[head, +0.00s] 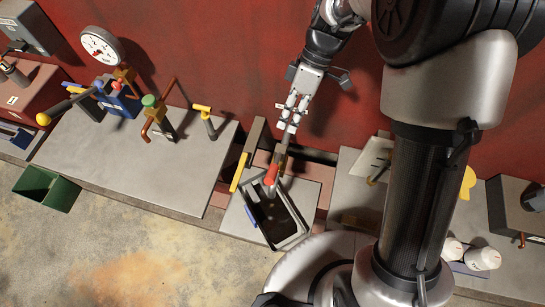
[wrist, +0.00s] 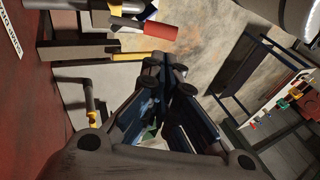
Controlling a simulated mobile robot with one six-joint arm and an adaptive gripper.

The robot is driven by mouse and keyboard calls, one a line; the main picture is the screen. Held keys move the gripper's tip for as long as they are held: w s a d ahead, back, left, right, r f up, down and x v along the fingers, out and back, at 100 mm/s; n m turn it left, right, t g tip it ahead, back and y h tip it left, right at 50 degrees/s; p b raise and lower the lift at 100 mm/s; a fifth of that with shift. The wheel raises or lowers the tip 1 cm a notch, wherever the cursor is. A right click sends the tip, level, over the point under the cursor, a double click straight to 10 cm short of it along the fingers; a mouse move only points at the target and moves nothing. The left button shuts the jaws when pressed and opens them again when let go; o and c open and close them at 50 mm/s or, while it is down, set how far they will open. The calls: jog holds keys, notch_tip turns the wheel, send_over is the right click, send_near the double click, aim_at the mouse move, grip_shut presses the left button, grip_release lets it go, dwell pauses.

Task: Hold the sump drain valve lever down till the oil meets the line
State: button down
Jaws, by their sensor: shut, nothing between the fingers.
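A lever with a red grip (head: 271,174) sticks out over the grey plate at the middle of the row. In the wrist view the red grip (wrist: 160,32) lies ahead and to the left of my fingertips, with a yellow collar (wrist: 118,8) near its shaft. My gripper (head: 286,138) points down from above, close to the lever in the head view. Its fingers (wrist: 170,72) are shut, with nothing between them, and look apart from the grip in the wrist view. Below the lever is a dark open-topped container (head: 275,215). I cannot make out oil or a line.
A yellow bar (head: 240,171) stands left of the lever. Further left, a grey bench (head: 95,150) carries a round gauge (head: 101,45), a green-topped valve (head: 150,101) and a yellow-handled tap (head: 203,108). A green bin (head: 47,187) sits at left. The front floor is clear.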

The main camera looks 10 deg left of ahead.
aim_at(272, 166)
jog(key=shift+f, duration=0.1)
jog(key=b+x, duration=0.2)
jog(key=x, duration=1.2)
jog(key=shift+s+d, duration=0.1)
